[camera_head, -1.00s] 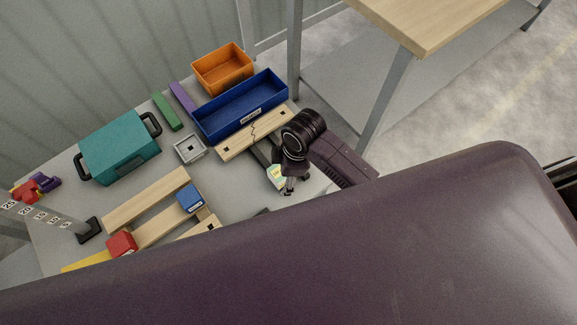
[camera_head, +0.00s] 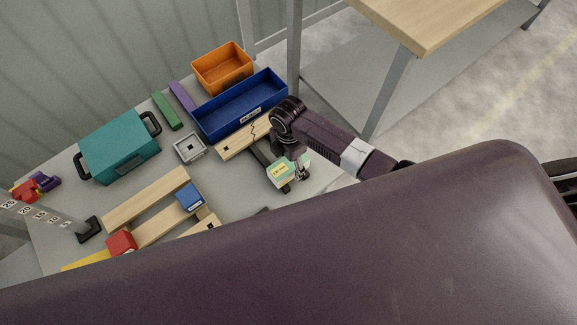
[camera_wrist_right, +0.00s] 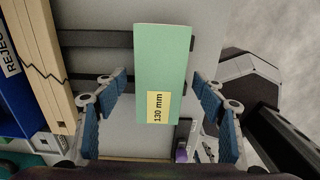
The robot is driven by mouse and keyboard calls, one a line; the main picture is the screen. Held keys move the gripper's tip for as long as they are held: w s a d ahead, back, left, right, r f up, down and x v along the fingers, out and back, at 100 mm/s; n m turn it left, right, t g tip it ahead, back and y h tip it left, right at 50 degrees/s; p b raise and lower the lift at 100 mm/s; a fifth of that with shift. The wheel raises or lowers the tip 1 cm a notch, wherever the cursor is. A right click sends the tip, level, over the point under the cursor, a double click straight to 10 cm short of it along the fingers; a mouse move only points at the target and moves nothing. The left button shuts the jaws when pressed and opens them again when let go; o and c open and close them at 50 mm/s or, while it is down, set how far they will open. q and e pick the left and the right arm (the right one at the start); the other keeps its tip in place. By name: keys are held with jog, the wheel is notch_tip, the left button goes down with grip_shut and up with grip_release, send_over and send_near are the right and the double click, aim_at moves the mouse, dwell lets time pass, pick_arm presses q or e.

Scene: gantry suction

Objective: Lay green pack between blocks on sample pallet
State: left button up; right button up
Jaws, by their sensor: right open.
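The green pack (camera_head: 279,171) lies by the right side of the grey table, partly hidden by my right gripper (camera_head: 296,180). In the right wrist view the pack (camera_wrist_right: 162,60) is pale green with a yellow "130 mm" label. My right gripper (camera_wrist_right: 160,90) is open, its two blue-padded fingers on either side of the pack with gaps. I cannot tell the height between them. The wooden sample pallet (camera_head: 146,197) lies at the table's front. A blue block (camera_head: 188,200) and a red block (camera_head: 121,243) sit on it, apart. My left gripper is not in view.
A cracked wooden pallet (camera_head: 231,147) lies along a blue bin (camera_head: 213,125). An orange bin (camera_head: 222,66), teal case (camera_head: 119,148), small grey tray (camera_head: 189,148), and green (camera_head: 166,110) and purple (camera_head: 182,97) bars stand around. My body hides the table's near side.

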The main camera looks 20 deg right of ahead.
jog(key=shift+f, duration=0.4)
jog(key=shift+c, duration=0.5)
jog(key=c, duration=1.3)
jog(key=shift+c, duration=0.6)
jog(key=shift+r, duration=0.1)
